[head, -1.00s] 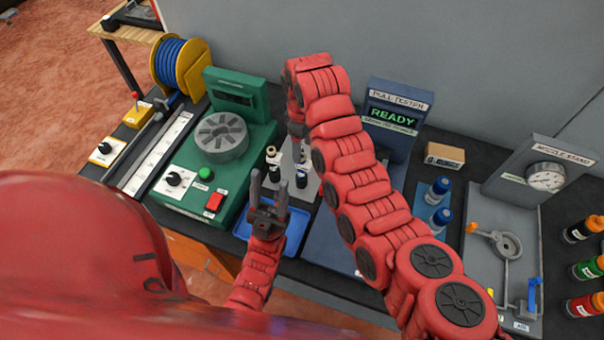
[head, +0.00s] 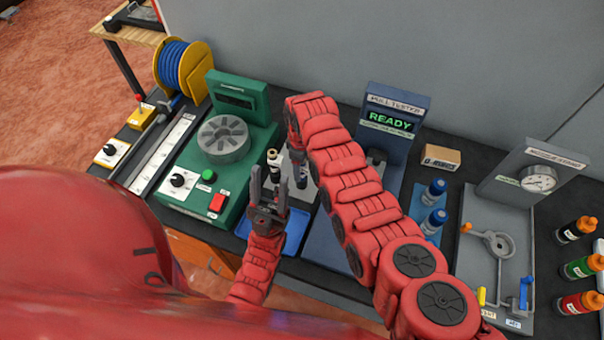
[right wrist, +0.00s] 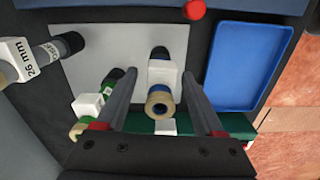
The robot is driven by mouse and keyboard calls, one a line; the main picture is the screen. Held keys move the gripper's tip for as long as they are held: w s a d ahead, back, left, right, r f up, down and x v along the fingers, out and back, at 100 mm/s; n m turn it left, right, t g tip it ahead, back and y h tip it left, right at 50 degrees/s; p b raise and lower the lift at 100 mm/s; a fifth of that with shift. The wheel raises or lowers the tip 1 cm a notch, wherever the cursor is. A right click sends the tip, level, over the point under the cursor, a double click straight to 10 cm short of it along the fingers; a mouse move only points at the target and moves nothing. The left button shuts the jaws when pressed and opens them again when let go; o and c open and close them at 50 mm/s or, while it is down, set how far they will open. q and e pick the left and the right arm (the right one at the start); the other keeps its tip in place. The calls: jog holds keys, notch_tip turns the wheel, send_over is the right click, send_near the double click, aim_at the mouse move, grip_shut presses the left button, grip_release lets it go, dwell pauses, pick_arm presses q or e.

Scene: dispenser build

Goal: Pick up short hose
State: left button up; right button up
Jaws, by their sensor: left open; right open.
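Several short black hose pieces with white tags and tan or green ends stand on a pale grey plate (right wrist: 100,50). One piece with a white tag and a tan, hollow end (right wrist: 160,88) lies between the fingers of my right gripper (right wrist: 160,80) in the right wrist view. The fingers are open, with a gap visible on each side. A piece tagged 26 mm (right wrist: 38,58) is at the left; a green-ended one (right wrist: 88,108) is by the left finger. I cannot tell which is the short one. My left gripper (head: 268,180) is open and empty in the head view.
A blue tray (right wrist: 240,68) lies right of the plate. The green machine (head: 226,140) and the pull tester (head: 393,120) flank the plate. A nozzle stand (head: 500,240), blue-capped bottles (head: 432,190) and a small box (head: 440,157) stand further right.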

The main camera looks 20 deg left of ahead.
grip_shut()
dwell(0.3)
dwell(1.1)
